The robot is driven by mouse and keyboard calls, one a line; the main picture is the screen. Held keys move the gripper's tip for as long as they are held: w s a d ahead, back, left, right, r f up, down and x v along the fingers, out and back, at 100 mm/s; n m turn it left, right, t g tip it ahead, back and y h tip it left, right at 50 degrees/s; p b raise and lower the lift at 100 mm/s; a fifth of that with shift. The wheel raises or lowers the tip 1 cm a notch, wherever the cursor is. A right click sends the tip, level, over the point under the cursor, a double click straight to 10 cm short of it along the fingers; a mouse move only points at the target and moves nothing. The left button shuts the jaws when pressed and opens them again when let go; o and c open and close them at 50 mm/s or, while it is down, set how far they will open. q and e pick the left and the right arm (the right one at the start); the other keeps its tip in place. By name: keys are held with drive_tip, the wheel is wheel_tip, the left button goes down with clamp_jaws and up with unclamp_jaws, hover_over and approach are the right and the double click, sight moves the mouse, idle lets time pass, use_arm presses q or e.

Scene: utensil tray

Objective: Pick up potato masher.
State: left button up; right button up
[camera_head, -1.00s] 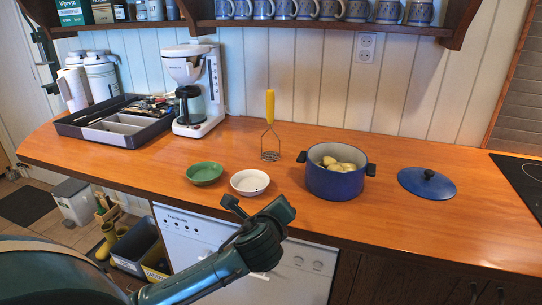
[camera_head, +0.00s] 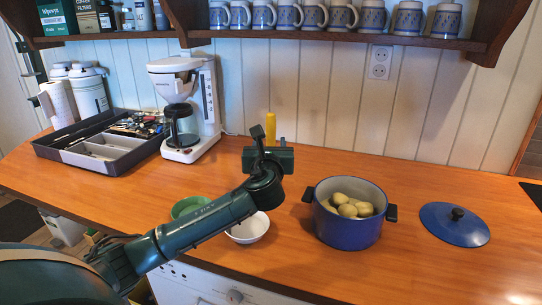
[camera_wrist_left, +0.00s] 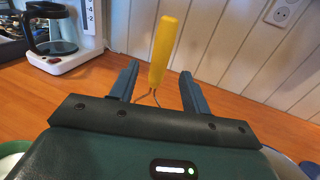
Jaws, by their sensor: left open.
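The potato masher has a yellow handle (camera_head: 271,126) that shows above my left gripper in the head view; its wire lower part is hidden there behind the gripper. In the left wrist view the yellow handle (camera_wrist_left: 163,50) stands upright, slightly tilted, with thin wires below it. My left gripper (camera_head: 268,145) is open and in front of the masher. In the left wrist view its two fingers (camera_wrist_left: 160,92) appear on either side of the lower handle, with gaps to both. The masher's foot is hidden. My right gripper is not in view.
A blue pot (camera_head: 345,232) of potatoes stands to the right, with its lid (camera_head: 454,222) further right. A green bowl (camera_head: 188,206) and a white bowl (camera_head: 250,236) lie partly behind my left arm. A coffee maker (camera_head: 208,100) and a utensil tray (camera_head: 75,160) stand at the left.

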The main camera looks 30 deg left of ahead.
sight(271, 136)
use_arm(q)
drive_tip(key=x, duration=0.3)
drive_tip(key=shift+w, duration=0.15)
drive_tip(key=shift+x, duration=2.75)
drive_tip(key=shift+r, duration=0.2)
drive_tip(key=shift+a, duration=0.1)
clamp_jaws()
